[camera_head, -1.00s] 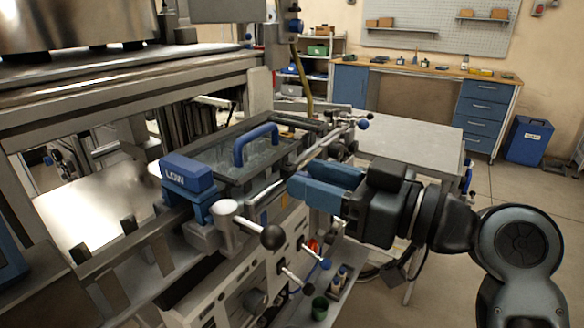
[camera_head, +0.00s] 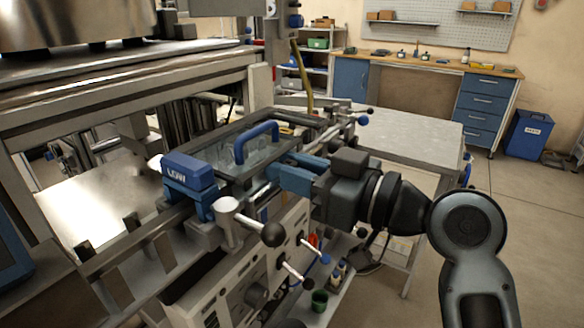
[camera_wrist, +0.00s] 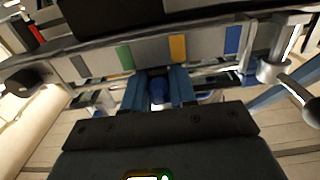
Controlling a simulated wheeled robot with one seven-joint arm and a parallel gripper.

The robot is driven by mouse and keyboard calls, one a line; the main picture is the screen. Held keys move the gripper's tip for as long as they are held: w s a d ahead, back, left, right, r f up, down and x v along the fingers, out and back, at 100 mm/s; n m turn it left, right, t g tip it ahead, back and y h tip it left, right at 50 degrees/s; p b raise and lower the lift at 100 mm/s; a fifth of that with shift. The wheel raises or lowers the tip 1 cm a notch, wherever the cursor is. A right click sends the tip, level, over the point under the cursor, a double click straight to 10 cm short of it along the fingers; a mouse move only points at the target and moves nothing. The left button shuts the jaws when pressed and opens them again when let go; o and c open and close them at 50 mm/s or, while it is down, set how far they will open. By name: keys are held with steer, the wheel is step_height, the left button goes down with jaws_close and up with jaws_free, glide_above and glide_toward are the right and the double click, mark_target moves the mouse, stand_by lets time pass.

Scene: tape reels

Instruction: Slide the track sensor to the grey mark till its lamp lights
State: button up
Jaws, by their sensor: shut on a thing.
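In the wrist view a small dark blue block, which looks like the track sensor (camera_wrist: 157,91), sits between the two blue fingers of my gripper (camera_wrist: 157,84). The gripper is shut on it, at a rail below a grey strip. In the head view my gripper (camera_head: 283,168) reaches to the machine's near side, and the sensor is hidden there. The strip carries a dark green mark (camera_wrist: 125,57), an orange-yellow mark (camera_wrist: 177,48) and a blue mark (camera_wrist: 232,40). A grey patch (camera_wrist: 79,67) left of the green may be the grey mark. I cannot make out the sensor's lamp.
A blue LOW block (camera_head: 188,171) and a lidded tank with a blue handle (camera_head: 257,142) sit beside my gripper. A ball-ended lever (camera_head: 272,234) stands out below. A grey table (camera_head: 415,138) is behind.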

jaws_close()
steer(key=shift+w, duration=0.1)
steer(key=w+d+b, duration=0.1)
steer(key=w+d, duration=0.1)
steer(key=shift+w+b, duration=0.35)
steer(key=shift+b, duration=0.05)
steer(key=o, duration=0.7)
jaws_free()
steer(key=shift+c, duration=0.2)
